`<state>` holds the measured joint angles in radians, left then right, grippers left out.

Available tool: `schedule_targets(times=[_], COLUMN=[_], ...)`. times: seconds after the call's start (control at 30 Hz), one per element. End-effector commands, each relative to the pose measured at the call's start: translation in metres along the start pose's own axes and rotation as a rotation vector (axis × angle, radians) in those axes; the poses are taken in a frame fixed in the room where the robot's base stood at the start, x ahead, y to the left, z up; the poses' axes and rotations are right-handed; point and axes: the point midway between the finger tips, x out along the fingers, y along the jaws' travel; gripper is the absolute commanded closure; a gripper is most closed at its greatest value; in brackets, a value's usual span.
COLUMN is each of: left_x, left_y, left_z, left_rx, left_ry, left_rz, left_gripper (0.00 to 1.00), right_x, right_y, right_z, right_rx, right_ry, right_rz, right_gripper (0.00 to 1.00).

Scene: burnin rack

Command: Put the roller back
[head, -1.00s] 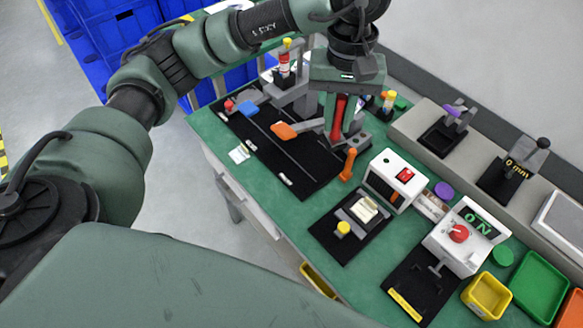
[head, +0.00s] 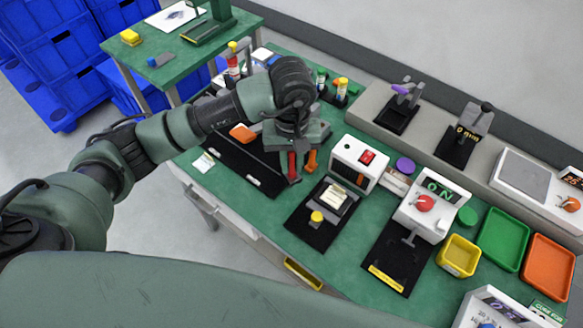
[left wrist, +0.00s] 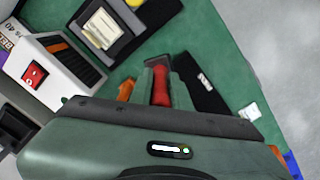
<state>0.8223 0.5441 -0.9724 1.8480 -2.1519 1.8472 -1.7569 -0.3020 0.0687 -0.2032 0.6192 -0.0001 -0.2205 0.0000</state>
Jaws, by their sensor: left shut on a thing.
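My left gripper (head: 292,160) is shut on a red handle-like piece (head: 292,168), which looks like the roller. In the left wrist view the red piece (left wrist: 160,86) stands between the two fingers of the gripper (left wrist: 162,82). Its far end is hard to make out, and I cannot tell whether it touches the surface below. An orange upright piece (head: 311,161) stands just right of the gripper; it also shows in the left wrist view (left wrist: 125,91). My right gripper is not in view.
A black mat (head: 235,167) lies left of the gripper. A white machine with a red switch (head: 357,163) and a white ON box (head: 430,205) stand to the right. Yellow (head: 459,255), green (head: 503,239) and orange (head: 548,267) trays lie farther right.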

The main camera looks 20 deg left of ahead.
Motion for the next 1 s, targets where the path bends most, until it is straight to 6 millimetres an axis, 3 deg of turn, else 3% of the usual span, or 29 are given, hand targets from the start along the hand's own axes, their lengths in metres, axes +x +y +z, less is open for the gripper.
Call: schedule_targets(times=[0.23,1.0], left_x=[0.033,0.047], left_y=[-0.001,-0.001], left_z=[0.001,0.0], left_rx=[0.0,0.001], left_ry=[-0.003,0.0], left_rz=[-0.002,-0.001], left_gripper=[1.0,1.0], right_x=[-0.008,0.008], right_y=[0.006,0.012], right_z=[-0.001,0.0], right_rx=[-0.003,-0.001], right_ry=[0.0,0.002], right_rz=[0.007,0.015], right_gripper=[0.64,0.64])
